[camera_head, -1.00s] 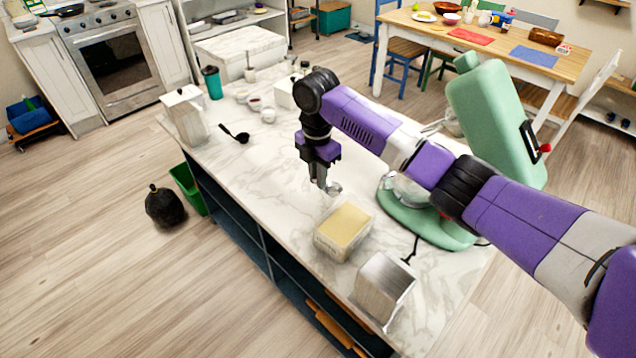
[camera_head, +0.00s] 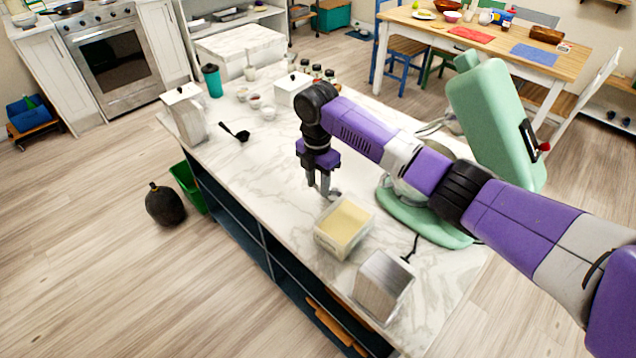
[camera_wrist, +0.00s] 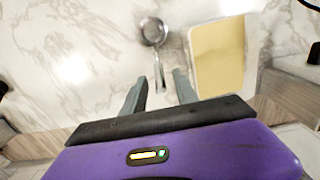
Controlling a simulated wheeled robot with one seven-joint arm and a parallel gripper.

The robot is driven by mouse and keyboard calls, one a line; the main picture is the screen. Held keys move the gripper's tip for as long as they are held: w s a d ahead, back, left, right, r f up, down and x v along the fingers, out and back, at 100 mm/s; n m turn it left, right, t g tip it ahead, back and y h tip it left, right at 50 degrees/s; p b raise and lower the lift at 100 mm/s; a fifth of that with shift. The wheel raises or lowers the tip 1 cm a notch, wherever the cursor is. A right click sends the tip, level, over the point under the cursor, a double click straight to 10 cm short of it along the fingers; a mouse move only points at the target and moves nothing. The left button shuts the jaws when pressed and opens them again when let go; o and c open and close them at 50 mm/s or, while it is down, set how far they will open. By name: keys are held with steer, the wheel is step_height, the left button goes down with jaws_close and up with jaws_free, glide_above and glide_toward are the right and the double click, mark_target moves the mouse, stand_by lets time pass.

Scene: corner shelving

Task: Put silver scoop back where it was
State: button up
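The silver scoop (camera_head: 335,194) is on the marble counter (camera_head: 285,205), just left of the green mixer's base. In the wrist view the scoop (camera_wrist: 153,32) has its round bowl away from me and its handle pointing back between my fingertips. My gripper (camera_head: 319,194) points down at the counter over the handle end. In the wrist view my gripper (camera_wrist: 159,79) is open, with a visible gap on each side of the handle.
A clear tub (camera_head: 332,247) with yellow contents stands close in front. A metal canister (camera_head: 383,285) stands nearer the counter's corner. The green stand mixer (camera_head: 495,120) is at the right. A black spoon (camera_head: 236,133) and small bowls lie farther left.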

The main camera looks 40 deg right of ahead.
step_height(320, 180, up, 12)
steer(key=b, duration=0.2)
steer(key=w+a+f+m+t+y, duration=0.1)
steer(key=a+f+m+t+y, duration=0.15)
steer(key=a+f, duration=0.65)
steer(key=w+a+f+m+t+y, duration=0.1)
steer(key=w+a+f+t+y, duration=0.15)
steer(key=a, duration=1.15)
steer(key=s+a+f+m+t+y, duration=0.1)
steer(key=s+a+f+m+t, duration=0.35)
steer(key=s+a+m, duration=0.5)
steer(key=s+d+m+t+h, duration=0.3)
steer(key=s+m+t+h, duration=0.15)
steer(key=s, duration=1.45)
steer(key=s+d+r, duration=0.4)
steer(key=s+r, duration=0.2)
steer(key=s, duration=0.1)
steer(key=s+d+r+m+t+h, duration=0.1)
steer(key=s+d+r, duration=0.3)
steer(key=s+r, duration=0.2)
steer(key=shift+v, duration=1.05)
steer(key=shift+d+f, duration=0.15)
steer(key=shift+d, duration=0.05)
